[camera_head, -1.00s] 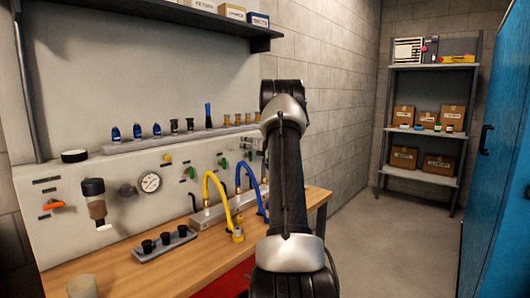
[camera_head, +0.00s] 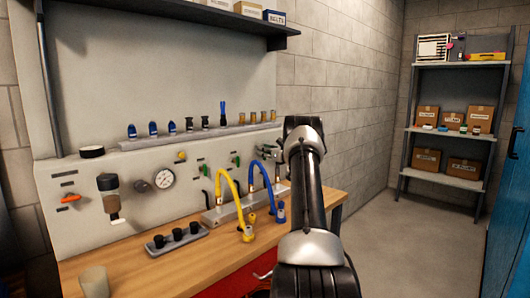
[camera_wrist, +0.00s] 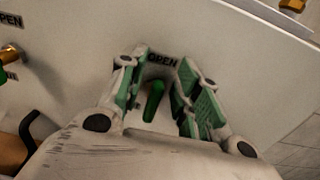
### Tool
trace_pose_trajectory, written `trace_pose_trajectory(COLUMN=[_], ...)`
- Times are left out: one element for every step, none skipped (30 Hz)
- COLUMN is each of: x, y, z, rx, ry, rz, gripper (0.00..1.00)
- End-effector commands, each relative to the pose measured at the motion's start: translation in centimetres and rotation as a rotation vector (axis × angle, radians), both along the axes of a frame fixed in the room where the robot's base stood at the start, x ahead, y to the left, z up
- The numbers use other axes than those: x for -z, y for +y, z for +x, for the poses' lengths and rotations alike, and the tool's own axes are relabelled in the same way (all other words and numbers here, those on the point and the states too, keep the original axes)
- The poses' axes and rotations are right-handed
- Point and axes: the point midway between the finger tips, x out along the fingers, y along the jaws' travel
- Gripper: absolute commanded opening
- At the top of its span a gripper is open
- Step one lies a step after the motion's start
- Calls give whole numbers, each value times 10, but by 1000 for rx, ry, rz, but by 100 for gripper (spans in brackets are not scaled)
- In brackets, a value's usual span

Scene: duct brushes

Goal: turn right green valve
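The right green valve handle (camera_wrist: 153,101) stands upright below an "OPEN" label (camera_wrist: 162,60) on the pale panel in the wrist view. My gripper (camera_wrist: 164,88) is open, with one green-padded finger on each side of the handle. I see a gap on the left side; contact on the right cannot be told. In the head view my gripper (camera_head: 266,155) is at the panel's right end, and the right valve is hidden there. Two other green handles (camera_head: 203,171) (camera_head: 237,160) are to its left. Part of a neighbouring valve (camera_wrist: 4,75) shows at the wrist view's left edge.
A yellow hose (camera_head: 229,178) and a blue hose (camera_head: 262,176) arch up from a manifold on the wooden bench (camera_head: 215,255), just left of my arm. A ledge (camera_head: 190,135) with several fittings runs above the panel. A shelf unit (camera_head: 450,125) stands far right; the floor before it is clear.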

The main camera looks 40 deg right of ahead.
Motion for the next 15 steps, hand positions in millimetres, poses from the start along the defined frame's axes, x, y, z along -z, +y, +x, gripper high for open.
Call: trace_pose_trajectory(x=[0,0,0,0,0,0,0,-1,-1,-1,-1,-1,-1,-1,-1], y=[0,0,0,0,0,0,0,0,0,0,0,0,0,0,0], z=[0,0,0,0,0,0,0,0,0,0,0,0,0,0,0], rx=[0,0,0,0,0,0,0,0,0,0,0,0,0,0,0], ry=[0,0,0,0,0,0,0,0,0,0,0,0,0,0,0], rz=[0,0,0,0,0,0,0,0,0,0,0,0,0,0,1], gripper=[33,33,33,33,28,20,15,9,2,0,0,0,0,0,0])
